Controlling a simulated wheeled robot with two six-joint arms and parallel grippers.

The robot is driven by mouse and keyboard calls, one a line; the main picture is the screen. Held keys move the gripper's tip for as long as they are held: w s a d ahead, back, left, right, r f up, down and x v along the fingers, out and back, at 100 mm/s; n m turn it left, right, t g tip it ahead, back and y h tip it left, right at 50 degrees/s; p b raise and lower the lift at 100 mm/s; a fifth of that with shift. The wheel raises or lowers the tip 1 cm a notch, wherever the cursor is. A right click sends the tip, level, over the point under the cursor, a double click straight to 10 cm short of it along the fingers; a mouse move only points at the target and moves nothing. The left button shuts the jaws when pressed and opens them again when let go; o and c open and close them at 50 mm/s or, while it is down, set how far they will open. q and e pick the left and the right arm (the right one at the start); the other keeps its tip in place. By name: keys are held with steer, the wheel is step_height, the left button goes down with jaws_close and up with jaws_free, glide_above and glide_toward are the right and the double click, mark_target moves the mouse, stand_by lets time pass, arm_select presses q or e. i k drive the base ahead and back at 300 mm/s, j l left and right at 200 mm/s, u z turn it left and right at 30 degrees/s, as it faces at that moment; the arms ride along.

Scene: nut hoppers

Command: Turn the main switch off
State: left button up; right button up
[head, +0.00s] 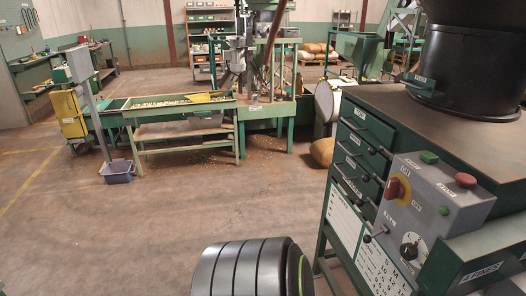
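A grey control box (440,205) is mounted on the front of the green drawer cabinet at the right of the head view. On its left part is a red rotary switch (394,188) on a yellow plate, which looks like the main switch. Its label is too small to read, and I cannot tell its position for sure. A green button (429,157) and a red button (466,180) sit on the top of the box. A black dial knob (410,248) and a small lever (379,232) are lower on its front. Neither of my grippers is in view.
The green cabinet (362,150) has several drawers with protruding handles, and a black drum (466,75) stands on top. Open floor (130,230) lies left of the cabinet.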

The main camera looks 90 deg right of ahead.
mark_target(394, 189)
steer(key=z, duration=3.95)
steer(key=i, duration=0.05)
